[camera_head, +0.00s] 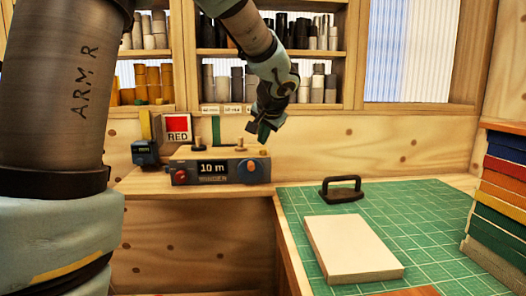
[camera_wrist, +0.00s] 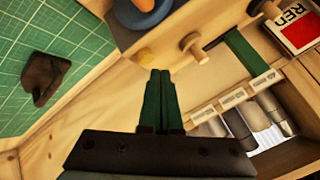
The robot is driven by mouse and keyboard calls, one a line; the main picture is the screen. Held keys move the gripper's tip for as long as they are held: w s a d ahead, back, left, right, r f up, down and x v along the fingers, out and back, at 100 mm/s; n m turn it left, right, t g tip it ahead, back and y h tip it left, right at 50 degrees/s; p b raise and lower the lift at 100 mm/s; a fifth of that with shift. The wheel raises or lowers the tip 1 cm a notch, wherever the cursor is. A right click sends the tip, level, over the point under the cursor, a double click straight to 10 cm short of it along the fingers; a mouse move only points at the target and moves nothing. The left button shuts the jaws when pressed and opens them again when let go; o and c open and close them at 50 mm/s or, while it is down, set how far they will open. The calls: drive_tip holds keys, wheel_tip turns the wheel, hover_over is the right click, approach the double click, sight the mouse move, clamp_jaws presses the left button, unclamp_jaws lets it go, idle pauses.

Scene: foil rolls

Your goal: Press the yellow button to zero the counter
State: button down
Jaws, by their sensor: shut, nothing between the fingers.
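The counter (camera_head: 215,170) is a grey-blue box on the wooden ledge. Its display reads 10 m, with a red button (camera_head: 181,175) at left and an orange knob (camera_head: 251,165) at right. A small yellow button (camera_wrist: 143,55) shows in the wrist view on the wooden top beside the counter, partly shaded. In the head view a small orange-yellow spot (camera_head: 265,152) lies under my gripper, probably this button. My gripper (camera_head: 264,133) is above the counter's right end, pointing down. Its green fingers (camera_wrist: 160,74) are shut and empty, close to the yellow button; contact cannot be told.
Wooden pegs (camera_wrist: 192,45) stand behind the counter, near a green strip and a RED sign (camera_head: 178,128). A blue device (camera_head: 146,153) sits at left. A black-handled tool (camera_head: 341,190) and a pale board (camera_head: 352,248) lie on the green mat (camera_head: 430,230). Colored boards are stacked at right.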

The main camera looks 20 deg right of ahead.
drive_tip(key=shift+f, duration=0.1)
drive_tip(key=shift+f+b, duration=0.35)
drive_tip(key=shift+b, duration=0.35)
drive_tip(key=shift+f+b, duration=0.45)
drive_tip(key=shift+b, duration=0.15)
idle(0.7)
drive_tip(key=shift+r, duration=0.15)
drive_tip(key=shift+r+p, duration=0.55)
drive_tip(key=shift+r, duration=0.2)
wheel_tip(320, 180, up, 5)
drive_tip(key=p, duration=0.3)
idle(0.4)
idle(0.6)
